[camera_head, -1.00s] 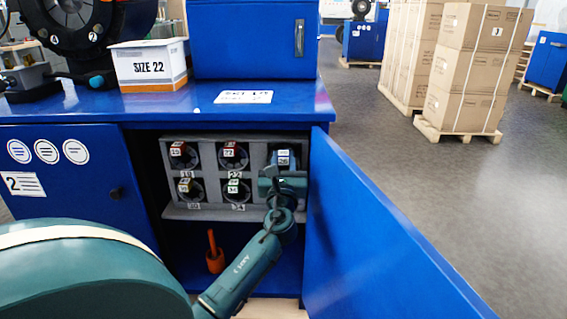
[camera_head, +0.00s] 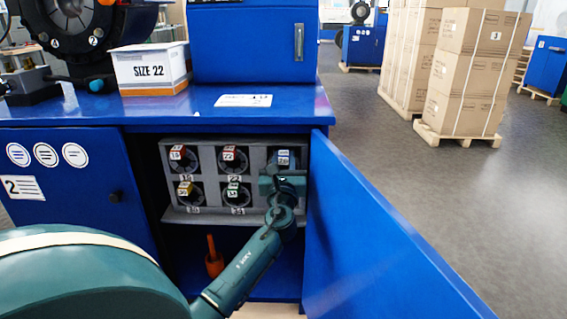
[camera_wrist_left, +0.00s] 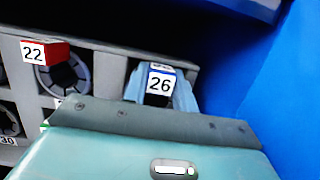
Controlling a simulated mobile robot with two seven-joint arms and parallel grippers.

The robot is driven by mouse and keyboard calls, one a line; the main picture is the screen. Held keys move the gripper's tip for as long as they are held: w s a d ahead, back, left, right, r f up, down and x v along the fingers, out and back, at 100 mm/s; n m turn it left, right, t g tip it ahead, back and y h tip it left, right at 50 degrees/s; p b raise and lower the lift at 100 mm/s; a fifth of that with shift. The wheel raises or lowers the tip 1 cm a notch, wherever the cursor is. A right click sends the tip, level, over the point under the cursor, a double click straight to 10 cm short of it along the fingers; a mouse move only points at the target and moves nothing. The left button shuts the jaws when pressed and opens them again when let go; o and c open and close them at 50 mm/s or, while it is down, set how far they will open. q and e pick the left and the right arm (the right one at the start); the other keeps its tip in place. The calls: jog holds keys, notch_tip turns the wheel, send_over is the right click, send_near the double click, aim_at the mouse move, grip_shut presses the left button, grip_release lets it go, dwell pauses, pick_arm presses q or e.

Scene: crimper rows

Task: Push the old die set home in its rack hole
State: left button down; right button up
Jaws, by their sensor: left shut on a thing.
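The old die set (camera_wrist_left: 159,85) carries a blue-and-white tag marked 26, seen between my fingertips in the left wrist view. It also shows in the head view (camera_head: 284,158) at the top right hole of the grey rack (camera_head: 205,150). My left gripper (camera_head: 284,172) is shut on the die set in front of that hole. The gripper hides most of the die set and the hole's rim, so how deep it sits cannot be told. My right gripper is not in view.
Other tagged die sets, including the red-tagged 22 (camera_head: 232,158), fill neighbouring rack holes. The open blue cabinet door (camera_head: 380,240) stands close to the right of my arm. An orange tool (camera_head: 214,262) stands on the shelf below.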

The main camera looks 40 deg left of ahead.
pick_arm(q)
jog(key=shift+b+x, duration=0.35)
jog(key=shift+x, duration=0.9)
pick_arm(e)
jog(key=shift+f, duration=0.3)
pick_arm(q)
jog(key=c, duration=1.3)
grip_release()
jog(key=shift+s, duration=0.1)
jog(key=shift+o, duration=1.3)
jog(key=shift+f, duration=0.1)
jog(key=shift+d+f, duration=0.1)
jog(key=shift+f, duration=0.35)
jog(key=shift+s+d, duration=0.25)
jog(key=p+v, duration=0.2)
jog(key=v, duration=1)
jog(key=shift+s+r, duration=0.15)
jog(key=shift+r, duration=0.1)
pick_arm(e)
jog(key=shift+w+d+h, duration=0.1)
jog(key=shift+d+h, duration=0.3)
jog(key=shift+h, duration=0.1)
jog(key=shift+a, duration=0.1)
